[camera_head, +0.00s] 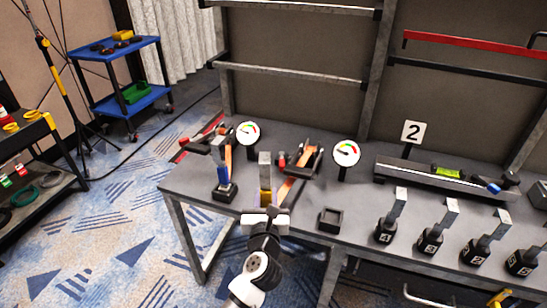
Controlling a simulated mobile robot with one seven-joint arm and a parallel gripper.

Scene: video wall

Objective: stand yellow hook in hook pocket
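The yellow hook (265,197) stands upright in front of my gripper (265,209), with its grey flat upper part (265,165) pointing up. My gripper appears shut on its yellow lower part, at the table's front edge; the fingers are small in this view. A small black open-topped pocket (330,220) is on the table to the right of my gripper, and it looks empty. Another black holder (225,192) to the left of my gripper has a blue-banded piece (223,176) standing in it.
Orange-and-black clamp-like tools (303,158) and two round gauges (346,153) stand behind. Several numbered black bases with grey uprights (431,242) line the right front. A long grey beam with a level (447,173) lies behind them. The table (300,225) is bare around the empty pocket.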

